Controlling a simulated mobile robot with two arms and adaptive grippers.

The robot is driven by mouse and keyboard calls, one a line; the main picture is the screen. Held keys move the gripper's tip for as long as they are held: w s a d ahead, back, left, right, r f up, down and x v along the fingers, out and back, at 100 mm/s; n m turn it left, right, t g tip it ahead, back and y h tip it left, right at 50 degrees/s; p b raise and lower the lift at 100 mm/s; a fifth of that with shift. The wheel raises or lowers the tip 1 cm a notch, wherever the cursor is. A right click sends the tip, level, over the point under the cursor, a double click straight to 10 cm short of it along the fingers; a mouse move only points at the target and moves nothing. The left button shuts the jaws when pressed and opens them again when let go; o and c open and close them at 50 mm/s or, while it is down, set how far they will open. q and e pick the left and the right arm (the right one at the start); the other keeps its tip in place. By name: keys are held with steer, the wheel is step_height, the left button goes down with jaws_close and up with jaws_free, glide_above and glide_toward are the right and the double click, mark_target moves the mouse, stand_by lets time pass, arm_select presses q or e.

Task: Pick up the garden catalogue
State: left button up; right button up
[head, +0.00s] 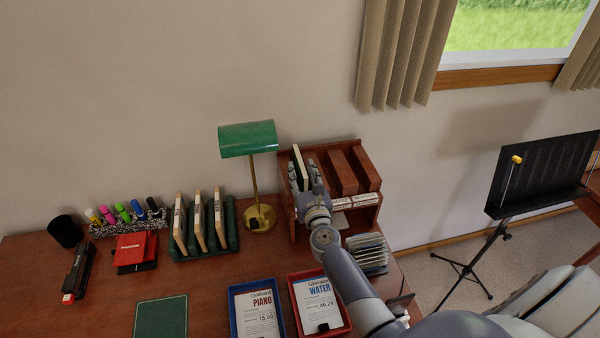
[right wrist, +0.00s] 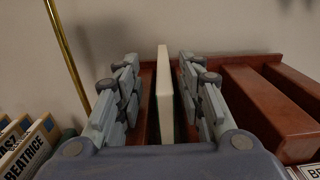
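A thin upright booklet with a cream edge stands in a slot of the reddish-brown wooden organizer (head: 371,165). No title shows on the booklet (head: 300,164), so I cannot confirm that it is the garden catalogue. My right gripper (head: 305,177) is over the organizer's left slot. In the right wrist view its two fingers (right wrist: 160,98) stand open on either side of the booklet (right wrist: 164,85), with a gap on both sides. The booklet's lower part is hidden behind the gripper's palm. My left gripper is not in view.
A brass lamp with a green shade (head: 248,139) stands just left of the organizer. A green rack (head: 233,226) holds upright name-labelled blocks. Blue (head: 235,315) and red (head: 345,323) bill trays lie in front. A black music stand (head: 541,175) is at right.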

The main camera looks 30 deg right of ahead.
mark_target(300, 160)
steer(key=shift+w+d+r, duration=0.2)
steer(key=shift+w+d, duration=0.05)
steer(key=shift+w, duration=0.3)
steer(key=shift+w+d+r, duration=0.15)
steer(key=shift+w+d, duration=0.05)
steer(key=shift+w, duration=0.3)
steer(key=shift+x, duration=1.05)
steer(key=shift+w+d+f, duration=0.15)
steer(key=shift+w+f, duration=0.05)
steer(key=shift+w, duration=0.05)
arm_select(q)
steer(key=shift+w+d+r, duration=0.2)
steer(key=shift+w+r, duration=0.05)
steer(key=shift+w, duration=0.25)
arm_select(e)
jaws_close()
